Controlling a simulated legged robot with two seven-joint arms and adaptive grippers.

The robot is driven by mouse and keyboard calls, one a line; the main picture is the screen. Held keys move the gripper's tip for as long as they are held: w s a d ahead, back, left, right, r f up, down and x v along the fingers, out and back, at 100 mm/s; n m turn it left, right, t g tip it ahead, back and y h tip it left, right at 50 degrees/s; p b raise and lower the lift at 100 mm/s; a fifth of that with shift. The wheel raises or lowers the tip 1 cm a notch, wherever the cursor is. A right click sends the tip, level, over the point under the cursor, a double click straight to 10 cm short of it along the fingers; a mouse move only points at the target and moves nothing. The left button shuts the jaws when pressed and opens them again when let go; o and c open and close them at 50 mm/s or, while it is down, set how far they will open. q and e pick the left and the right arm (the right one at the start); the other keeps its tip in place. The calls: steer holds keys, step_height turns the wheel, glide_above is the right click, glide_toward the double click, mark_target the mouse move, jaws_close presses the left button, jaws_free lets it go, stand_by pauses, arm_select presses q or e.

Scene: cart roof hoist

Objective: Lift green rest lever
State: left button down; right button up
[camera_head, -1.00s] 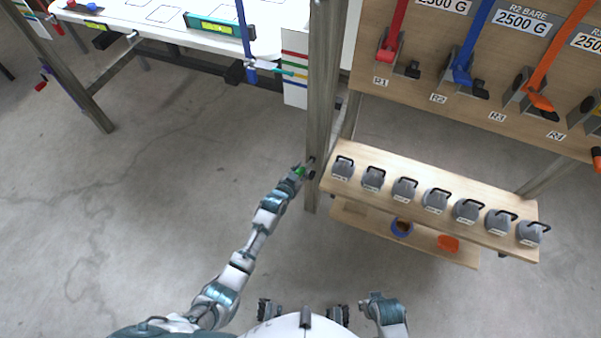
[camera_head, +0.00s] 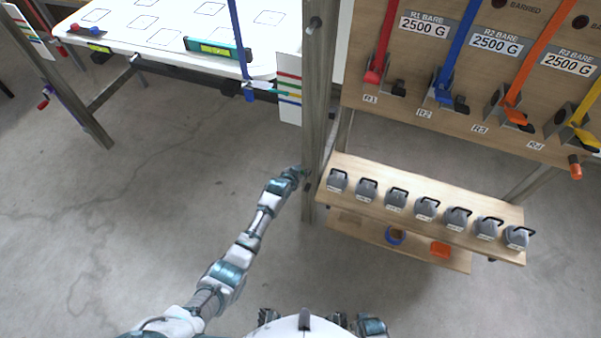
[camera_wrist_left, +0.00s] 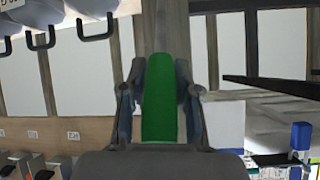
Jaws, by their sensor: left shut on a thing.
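The green rest lever (camera_wrist_left: 160,100) shows as a green bar upright in the middle of the left wrist view, between the two fingers. My left gripper (camera_wrist_left: 161,105) is shut on it. In the head view my left gripper (camera_head: 297,173) is at the left side of the wooden post (camera_head: 318,90), below the roof-panel table's height. The lever itself is hidden there by the gripper. My right gripper is not in view.
Right of the post, a shelf (camera_head: 395,226) carries several grey weights with black handles. Above it a board (camera_head: 440,118) holds coloured straps and latches R1 to R4. A white table (camera_head: 140,28) stands at the back left. The floor left of my arm is clear.

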arm_select(q)
steer(key=shift+w+r, duration=0.15)
steer(key=shift+r, duration=0.05)
steer(key=c, duration=0.8)
jaws_free()
steer(key=shift+d+f, duration=0.1)
steer(key=shift+f, duration=0.05)
steer(key=v, duration=1.2)
